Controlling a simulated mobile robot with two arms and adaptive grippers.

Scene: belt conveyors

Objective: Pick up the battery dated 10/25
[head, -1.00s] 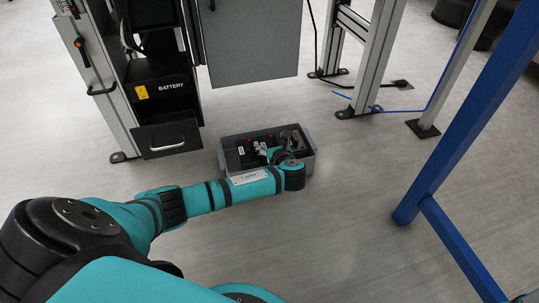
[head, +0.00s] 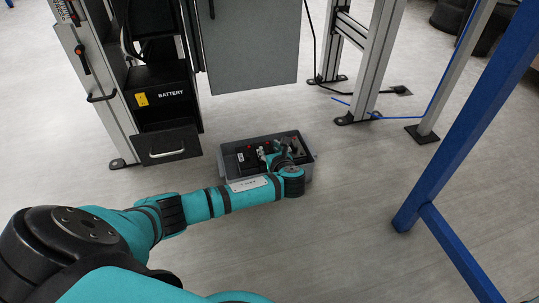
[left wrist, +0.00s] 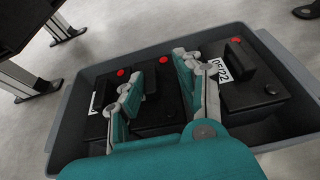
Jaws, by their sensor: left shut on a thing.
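My left gripper (head: 276,156) reaches down into a grey bin (head: 309,160) on the floor. In the left wrist view its fingers (left wrist: 160,82) stand on either side of a black battery (left wrist: 160,103) with red terminal caps and are shut on it. The fingers hide any label on this battery. Another battery (left wrist: 255,88) stands to the right, with a white date label (left wrist: 218,71) that looks like 05/22. A third battery (left wrist: 97,92) is at the left, its white label partly hidden. I cannot read 10/25 on any of them. My right gripper is not in view.
A cabinet with a drawer (head: 168,142) and a BATTERY sign (head: 170,94) stands left of the bin. A grey panel (head: 250,45) is behind it. Metal frame legs (head: 372,70) and a blue post (head: 465,110) stand to the right. The floor around the bin's right is clear.

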